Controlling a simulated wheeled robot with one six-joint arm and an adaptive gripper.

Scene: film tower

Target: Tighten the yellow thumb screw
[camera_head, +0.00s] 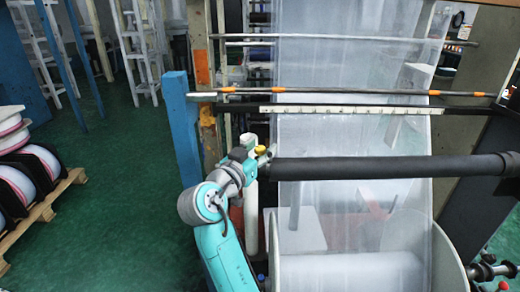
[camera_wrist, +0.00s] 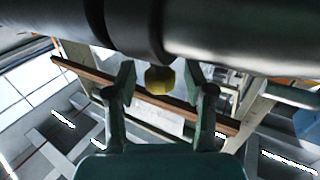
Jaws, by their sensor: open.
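The yellow thumb screw (camera_wrist: 160,80) hangs just under a dark roller (camera_wrist: 130,22) in the wrist view, between the tips of my gripper (camera_wrist: 162,85). The two fingers stand apart on either side of it, with visible gaps. I cannot tell how deep the screw sits between them. In the head view a small yellow spot, likely the screw (camera_head: 260,149), shows at the left end of the black roller (camera_head: 380,167). My gripper (camera_head: 264,156) is beside it there, small and partly hidden by my arm.
Clear film (camera_head: 350,110) runs down behind and below the roller to a large film roll (camera_head: 350,270). A blue post (camera_head: 182,125) stands left of my arm. Pallets with film reels (camera_head: 25,165) are at far left. Green floor (camera_head: 120,200) between is free.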

